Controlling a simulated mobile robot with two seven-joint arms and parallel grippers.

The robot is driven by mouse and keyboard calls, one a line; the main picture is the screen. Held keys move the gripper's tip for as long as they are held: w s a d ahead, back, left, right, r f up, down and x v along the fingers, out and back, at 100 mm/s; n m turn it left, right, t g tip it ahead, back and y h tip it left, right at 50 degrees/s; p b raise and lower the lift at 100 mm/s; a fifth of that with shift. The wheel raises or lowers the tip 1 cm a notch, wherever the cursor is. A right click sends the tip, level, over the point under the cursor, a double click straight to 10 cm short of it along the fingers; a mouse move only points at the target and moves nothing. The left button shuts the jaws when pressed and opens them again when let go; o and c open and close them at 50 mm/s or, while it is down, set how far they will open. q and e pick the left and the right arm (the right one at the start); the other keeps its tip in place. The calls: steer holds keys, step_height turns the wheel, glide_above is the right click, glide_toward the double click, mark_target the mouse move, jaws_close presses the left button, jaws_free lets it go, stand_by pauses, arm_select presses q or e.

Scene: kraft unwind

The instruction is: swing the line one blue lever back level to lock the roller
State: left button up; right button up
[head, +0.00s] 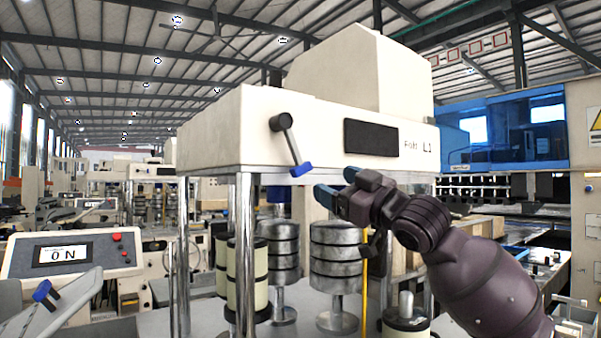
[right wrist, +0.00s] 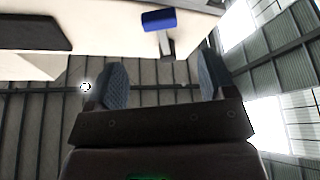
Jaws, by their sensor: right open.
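The line one blue lever (head: 292,146) is a dark arm on a round pivot on the front of the white machine head marked L1 (head: 240,125). It hangs steeply down, tilted to the right, with its blue grip at the lower end. My right gripper (head: 333,193) is open and empty, just right of and below the blue grip, apart from it. In the right wrist view, the lever's blue grip (right wrist: 158,20) shows beyond the gap between the two blue-grey fingers (right wrist: 162,82). My left gripper is in neither view.
Stacked metal rollers (head: 336,258) and chrome posts (head: 244,250) stand below the machine head. A control box reading "0 N" (head: 65,255) is at left. Another dark lever with a blue tip (head: 42,290) sits at lower left. A blue-windowed machine (head: 505,135) is at right.

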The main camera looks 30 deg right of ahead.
mark_target(304, 168)
steer(key=p+x, duration=0.1)
steer(key=x, duration=1)
steer(key=shift+p, duration=0.35)
steer(key=c, duration=1.3)
